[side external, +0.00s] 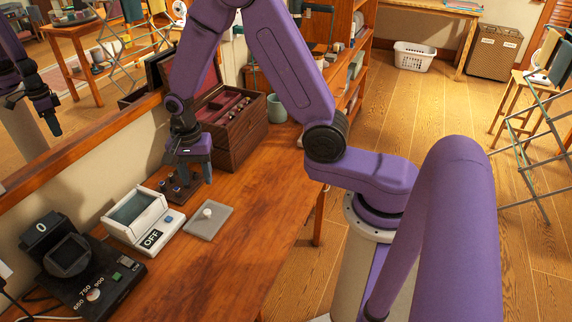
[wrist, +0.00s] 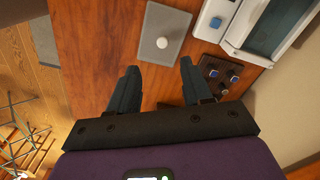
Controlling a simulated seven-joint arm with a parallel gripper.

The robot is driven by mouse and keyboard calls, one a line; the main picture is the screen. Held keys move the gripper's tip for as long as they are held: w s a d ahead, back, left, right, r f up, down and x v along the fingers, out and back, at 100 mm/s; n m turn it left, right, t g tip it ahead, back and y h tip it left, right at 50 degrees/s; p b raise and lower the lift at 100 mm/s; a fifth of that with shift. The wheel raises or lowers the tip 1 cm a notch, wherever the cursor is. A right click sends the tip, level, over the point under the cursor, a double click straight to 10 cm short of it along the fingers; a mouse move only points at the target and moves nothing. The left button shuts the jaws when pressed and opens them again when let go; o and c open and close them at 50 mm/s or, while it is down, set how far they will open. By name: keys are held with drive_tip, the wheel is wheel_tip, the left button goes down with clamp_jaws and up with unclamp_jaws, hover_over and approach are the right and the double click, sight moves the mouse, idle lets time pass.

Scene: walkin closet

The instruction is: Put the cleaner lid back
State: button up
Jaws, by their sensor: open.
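The cleaner (side external: 148,222) is a white box with an open basin on top and a panel reading OFF. It also shows at the upper right of the wrist view (wrist: 236,38). The lid (side external: 200,227), a flat grey plate with a round white knob, lies on the wooden table beside the cleaner, apart from it. In the wrist view the lid (wrist: 173,20) is ahead of my fingertips, with the knob towards me. My gripper (side external: 191,173) is open and empty, above the table beyond the lid; its two fingers (wrist: 157,68) are spread apart.
A dark tray with small blue-topped pieces (side external: 180,187) stands close by my gripper, near one finger in the wrist view (wrist: 220,74). An open wooden jewellery box (side external: 231,120) and a green mug (side external: 277,106) are behind. A black dial device (side external: 88,278) stands at front left. Table right of the lid is clear.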

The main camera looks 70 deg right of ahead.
drive_tip(key=s+r+n, duration=0.4)
drive_tip(key=s+n, duration=0.4)
drive_tip(key=s, duration=0.1)
drive_tip(key=s+r+n, duration=0.4)
drive_tip(key=s+n, duration=0.5)
drive_tip(key=s+r+n, duration=0.4)
drive_tip(key=s+n, duration=0.4)
drive_tip(key=s, duration=0.1)
drive_tip(key=shift+a, duration=0.2)
